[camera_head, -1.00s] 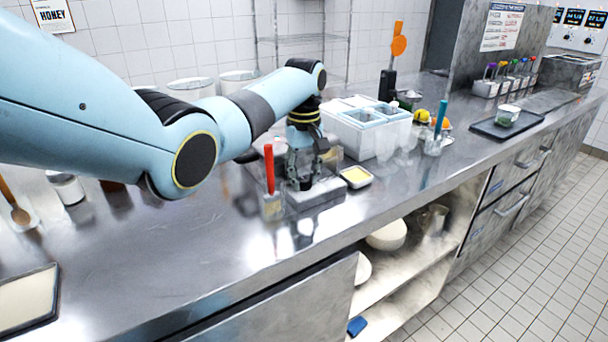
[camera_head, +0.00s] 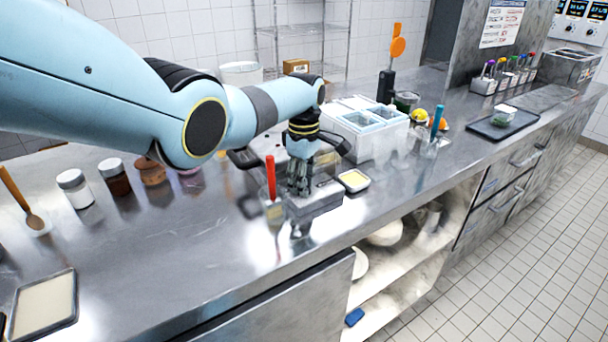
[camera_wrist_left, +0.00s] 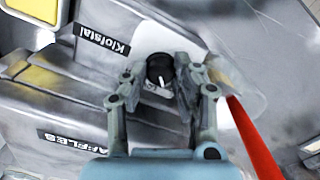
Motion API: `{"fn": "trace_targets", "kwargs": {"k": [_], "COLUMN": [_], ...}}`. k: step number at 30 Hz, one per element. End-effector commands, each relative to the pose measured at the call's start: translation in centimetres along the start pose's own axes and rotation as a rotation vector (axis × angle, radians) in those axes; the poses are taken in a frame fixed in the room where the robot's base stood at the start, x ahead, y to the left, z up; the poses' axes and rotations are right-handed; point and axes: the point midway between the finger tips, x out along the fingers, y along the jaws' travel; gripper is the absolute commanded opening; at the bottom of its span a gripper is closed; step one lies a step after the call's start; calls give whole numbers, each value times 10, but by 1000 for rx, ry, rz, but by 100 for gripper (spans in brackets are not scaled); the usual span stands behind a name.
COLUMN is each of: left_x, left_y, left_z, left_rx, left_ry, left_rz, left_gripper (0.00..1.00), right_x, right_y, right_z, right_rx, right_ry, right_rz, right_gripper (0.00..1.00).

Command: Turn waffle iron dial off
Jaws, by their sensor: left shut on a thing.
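The waffle iron (camera_head: 318,204) sits near the counter's front edge, a grey metal body with a dark part behind it, largely covered by my left arm and gripper. Its dial (camera_wrist_left: 157,66), a black knob with a white pointer line, shows in the left wrist view on a pale plate. My left gripper (camera_head: 300,188) points down at the iron's front. In the left wrist view, the fingers of my left gripper (camera_wrist_left: 160,82) stand on both sides of the dial, shut on it. The dial is hidden in the head view. My right gripper is not in view.
A red-handled tool (camera_head: 271,178) in a clear holder stands close left of my gripper. A small yellow-filled dish (camera_head: 354,180) and a white bin unit (camera_head: 362,130) are on the right. Jars (camera_head: 74,188) stand on the left.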

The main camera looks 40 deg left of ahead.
Motion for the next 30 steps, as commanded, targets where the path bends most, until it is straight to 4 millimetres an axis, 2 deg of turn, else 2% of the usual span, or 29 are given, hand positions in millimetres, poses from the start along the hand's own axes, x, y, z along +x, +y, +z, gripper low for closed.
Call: {"fn": "trace_targets", "kwargs": {"k": [13, 30], "left_x": [-1, -1], "left_y": [0, 1], "left_z": [-1, -1], "left_rx": [-287, -358], "left_ry": [3, 2], "left_rz": [2, 2], "left_gripper": [0, 0], "right_x": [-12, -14], "right_y": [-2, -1], "right_z": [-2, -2], "right_rx": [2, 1], "right_ry": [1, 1], "right_rz": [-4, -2], "right_gripper": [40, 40]}}
